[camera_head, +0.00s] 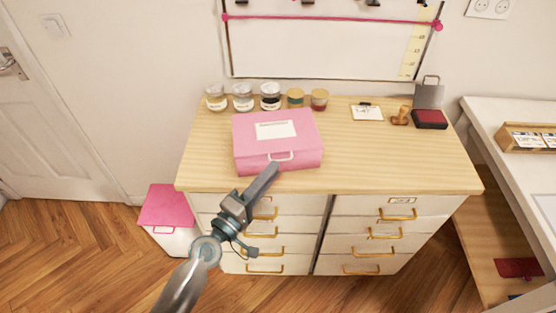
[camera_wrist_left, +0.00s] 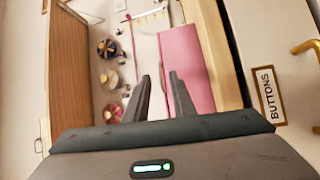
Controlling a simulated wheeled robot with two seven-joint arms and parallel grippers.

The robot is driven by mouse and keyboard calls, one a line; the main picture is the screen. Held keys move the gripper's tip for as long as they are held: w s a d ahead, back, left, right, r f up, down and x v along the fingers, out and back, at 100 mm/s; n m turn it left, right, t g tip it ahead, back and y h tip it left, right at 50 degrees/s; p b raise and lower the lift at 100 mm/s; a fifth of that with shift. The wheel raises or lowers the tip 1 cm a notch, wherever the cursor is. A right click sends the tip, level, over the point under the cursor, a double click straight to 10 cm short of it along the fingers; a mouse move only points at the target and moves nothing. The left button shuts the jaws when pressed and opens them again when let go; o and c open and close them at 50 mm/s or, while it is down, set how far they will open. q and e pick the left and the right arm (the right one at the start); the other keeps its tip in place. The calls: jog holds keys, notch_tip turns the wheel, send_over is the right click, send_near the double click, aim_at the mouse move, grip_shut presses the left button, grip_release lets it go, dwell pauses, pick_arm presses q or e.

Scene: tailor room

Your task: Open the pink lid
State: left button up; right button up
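A pink box (camera_head: 262,150) with a white label and a pale front handle (camera_head: 281,156) sits on the wooden dresser top; its lid is closed. The box also shows in the left wrist view (camera_wrist_left: 188,62) as a pink panel. My left gripper (camera_head: 271,170) is just in front of the box, its tips by the lower front face near the handle. I cannot tell whether a finger touches the box. My right gripper is not in view.
The dresser top (camera_head: 365,160) is clear right of the box. Several jars (camera_head: 270,96) stand behind it. A clipboard (camera_head: 367,112), a stamp (camera_head: 401,116) and an ink pad (camera_head: 430,120) lie at the back right. A white bin with a pink lid (camera_head: 166,205) stands on the floor at left.

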pick_arm(q)
jog(key=shift+p+x, duration=0.3)
jog(key=shift+x, duration=1.6)
grip_shut()
jog(key=shift+f, duration=0.1)
